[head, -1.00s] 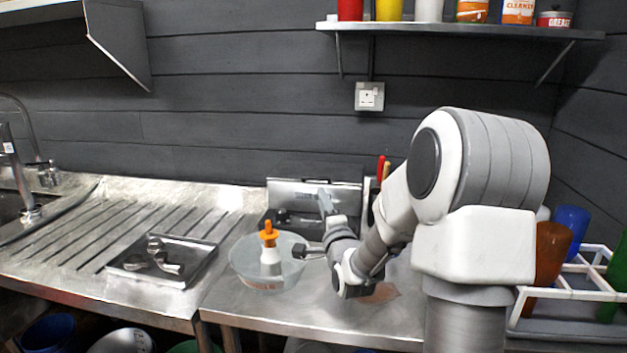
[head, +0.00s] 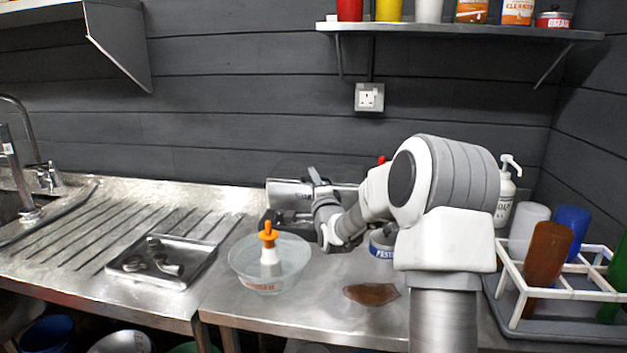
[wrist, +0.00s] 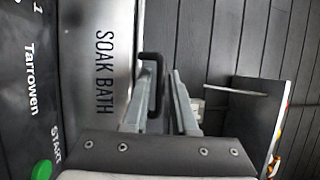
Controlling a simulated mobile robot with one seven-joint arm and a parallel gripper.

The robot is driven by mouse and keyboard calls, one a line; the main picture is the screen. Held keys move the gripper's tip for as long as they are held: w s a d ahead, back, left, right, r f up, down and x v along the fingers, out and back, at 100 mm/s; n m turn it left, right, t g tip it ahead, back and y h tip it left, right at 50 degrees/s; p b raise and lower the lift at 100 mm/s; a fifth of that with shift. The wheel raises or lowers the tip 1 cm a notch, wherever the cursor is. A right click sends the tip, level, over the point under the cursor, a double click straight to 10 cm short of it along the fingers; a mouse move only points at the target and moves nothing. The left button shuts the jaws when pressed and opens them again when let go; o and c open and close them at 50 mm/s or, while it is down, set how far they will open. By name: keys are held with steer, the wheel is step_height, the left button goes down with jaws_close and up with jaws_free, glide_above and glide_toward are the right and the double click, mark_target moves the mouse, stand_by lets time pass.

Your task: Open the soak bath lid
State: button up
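The soak bath (head: 285,194) is a metal box with a dark control front, against the back wall. Its steel lid, marked SOAK BATH (wrist: 100,60), shows in the wrist view with a black bar handle (wrist: 157,90). The lid looks down in the head view. My gripper (wrist: 163,85) is at the handle, with one finger on each side of its bar. The fingers are apart, and a small gap seems to show beside the bar. In the head view my wrist hides the right part of the bath.
A clear bowl (head: 240,262) with an orange-topped bottle (head: 269,258) stands in front of the bath. A metal tray (head: 125,268) lies left. A white-framed rack (head: 510,290) of coloured cups stands right. A brown patch (head: 371,294) lies on the counter.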

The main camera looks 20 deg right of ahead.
steer(key=shift+c, duration=0.2)
jaws_close()
stand_by(1.1)
